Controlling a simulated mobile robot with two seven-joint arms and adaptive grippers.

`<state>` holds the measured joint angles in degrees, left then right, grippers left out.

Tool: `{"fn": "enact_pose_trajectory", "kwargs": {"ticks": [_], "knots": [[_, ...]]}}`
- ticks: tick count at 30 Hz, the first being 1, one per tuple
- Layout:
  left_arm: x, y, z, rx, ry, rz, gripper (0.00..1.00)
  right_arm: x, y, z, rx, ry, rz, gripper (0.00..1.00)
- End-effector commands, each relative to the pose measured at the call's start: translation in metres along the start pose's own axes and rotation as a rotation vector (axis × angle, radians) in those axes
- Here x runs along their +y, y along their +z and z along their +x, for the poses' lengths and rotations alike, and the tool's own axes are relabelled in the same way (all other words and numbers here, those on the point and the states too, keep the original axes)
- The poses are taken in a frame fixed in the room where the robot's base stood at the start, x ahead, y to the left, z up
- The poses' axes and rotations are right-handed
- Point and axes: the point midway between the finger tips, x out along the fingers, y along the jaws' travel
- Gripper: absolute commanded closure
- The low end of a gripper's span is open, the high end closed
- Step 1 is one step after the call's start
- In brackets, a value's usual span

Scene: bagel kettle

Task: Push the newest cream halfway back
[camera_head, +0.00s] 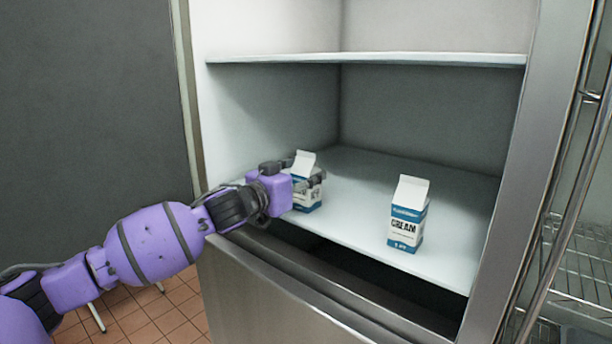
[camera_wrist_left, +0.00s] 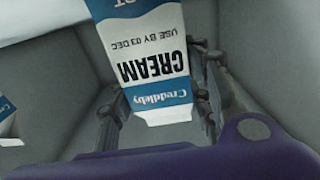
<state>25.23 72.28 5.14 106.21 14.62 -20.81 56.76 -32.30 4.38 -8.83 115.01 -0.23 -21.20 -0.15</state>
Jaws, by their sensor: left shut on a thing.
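One cream carton (camera_head: 307,161), white with blue, is near the front left of the refrigerator's lower shelf (camera_head: 345,215). My left gripper (camera_head: 298,178) is shut on it and covers part of its label. In the left wrist view the held carton (camera_wrist_left: 150,62) appears upside down and reads "Creddleby CREAM, USE BY 03 DEC", between my left fingers (camera_wrist_left: 158,108). A second cream carton (camera_head: 408,218) stands upright on the same shelf, to the right near the front edge. Its date is too small to read. My right gripper is not in view.
An upper shelf (camera_head: 365,58) spans the refrigerator above the cartons. The lower shelf is clear behind both cartons and between them. The refrigerator's side wall (camera_head: 262,110) is close to the left. A wire rack (camera_head: 580,260) stands at the right.

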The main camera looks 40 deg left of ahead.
Motion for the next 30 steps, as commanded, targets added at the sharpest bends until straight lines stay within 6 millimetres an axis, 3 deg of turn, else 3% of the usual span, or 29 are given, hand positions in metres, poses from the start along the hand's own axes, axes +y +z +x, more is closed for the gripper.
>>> {"fn": "enact_pose_trajectory", "kwargs": {"ticks": [1, 6, 7, 11, 23, 30], "knots": [[0.0, 0.0, 0.0, 0.0, 0.0, 0.0, 0.79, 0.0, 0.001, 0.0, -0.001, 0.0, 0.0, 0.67], [0.0, 0.0, 0.0, 0.0, 0.0, -0.001, 1.0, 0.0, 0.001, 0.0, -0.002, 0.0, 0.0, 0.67], [0.001, -0.002, 0.0, 0.004, 0.001, 0.001, 0.51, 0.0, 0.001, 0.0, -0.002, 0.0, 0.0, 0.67], [0.0, -0.001, 0.0, 0.003, 0.001, 0.0, 0.34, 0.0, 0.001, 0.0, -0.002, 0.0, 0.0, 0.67], [0.0, 0.002, -0.003, -0.004, -0.001, -0.001, 0.33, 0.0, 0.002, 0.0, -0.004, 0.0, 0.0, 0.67], [0.0, 0.003, -0.032, -0.004, 0.0, -0.001, 0.33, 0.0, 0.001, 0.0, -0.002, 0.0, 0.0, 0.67]]}}
